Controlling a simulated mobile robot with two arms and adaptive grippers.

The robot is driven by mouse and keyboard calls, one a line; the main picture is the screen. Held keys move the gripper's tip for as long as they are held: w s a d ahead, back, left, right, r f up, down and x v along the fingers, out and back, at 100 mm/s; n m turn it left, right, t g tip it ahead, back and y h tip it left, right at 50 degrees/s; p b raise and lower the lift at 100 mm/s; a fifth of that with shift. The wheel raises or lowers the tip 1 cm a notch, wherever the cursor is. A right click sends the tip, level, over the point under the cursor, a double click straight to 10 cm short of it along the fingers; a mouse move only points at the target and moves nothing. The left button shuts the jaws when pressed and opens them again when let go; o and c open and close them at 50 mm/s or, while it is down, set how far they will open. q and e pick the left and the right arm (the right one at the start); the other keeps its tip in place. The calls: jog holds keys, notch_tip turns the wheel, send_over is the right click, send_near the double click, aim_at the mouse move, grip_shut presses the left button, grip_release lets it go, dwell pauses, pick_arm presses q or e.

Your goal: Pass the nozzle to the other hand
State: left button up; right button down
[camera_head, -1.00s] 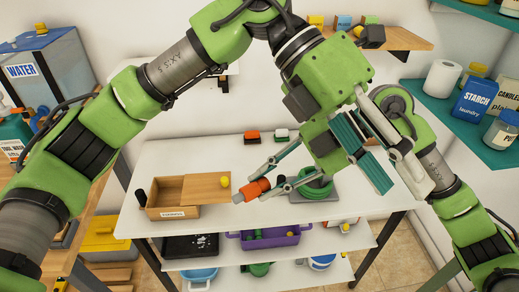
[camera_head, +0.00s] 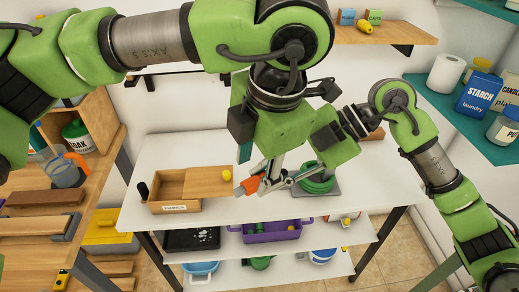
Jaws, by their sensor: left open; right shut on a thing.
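The orange nozzle (camera_head: 251,185) with a grey tip is held above the white table, just right of the wooden box. My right gripper (camera_head: 267,183), reaching in from the right, is shut on it. My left gripper (camera_head: 259,166) hangs from above, close over the nozzle, with its jaws open. Its fingers are partly hidden, and I cannot tell whether they touch the nozzle.
On the white table (camera_head: 150,216) stand a wooden box (camera_head: 172,207) with a yellow ball (camera_head: 227,175) by it, a black cylinder (camera_head: 143,191) and a coiled green hose (camera_head: 317,181). A purple bin (camera_head: 270,232) and black tray (camera_head: 190,240) are on the shelf below.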

aim_at(251, 184)
pick_arm(q)
jog(key=x, duration=0.5)
jog(key=shift+f, duration=0.4)
jog(key=shift+c, duration=0.3)
grip_shut()
pick_arm(e)
jog(key=c, duration=1.7)
grip_release()
